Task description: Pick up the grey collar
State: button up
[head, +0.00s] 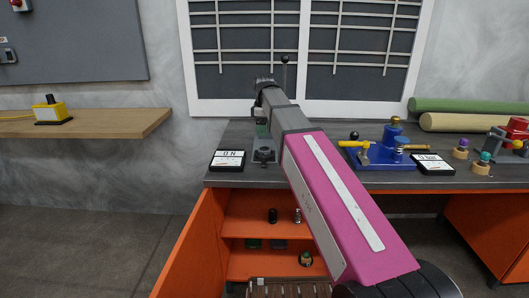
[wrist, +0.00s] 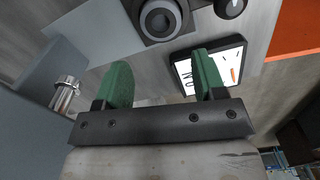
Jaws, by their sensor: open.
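In the wrist view a grey ring (wrist: 160,20) with a dark bore sits on a dark block at the top edge; it looks like the grey collar, though I cannot be sure. My gripper (wrist: 163,80) is open, its two green fingers apart with nothing between them. The ring lies beyond the fingertips, towards the top of the picture. In the head view my gripper (head: 262,130) hangs over the left end of the bench, just above a small grey fixture (head: 264,156). My arm hides part of that spot, and the collar cannot be made out there.
A display (head: 228,160) stands left of the fixture; it also shows by the right finger (wrist: 236,62). A blue press (head: 380,156) and several small parts are to the right on the bench (head: 330,180). A shiny metal cylinder (wrist: 65,95) is left of the fingers.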

aim_at(263, 148)
jog(key=shift+s+f, duration=0.1)
jog(key=shift+f, duration=4.25)
jog(key=c, duration=0.7)
jog(key=shift+c, duration=0.2)
jog(key=shift+r, duration=0.25)
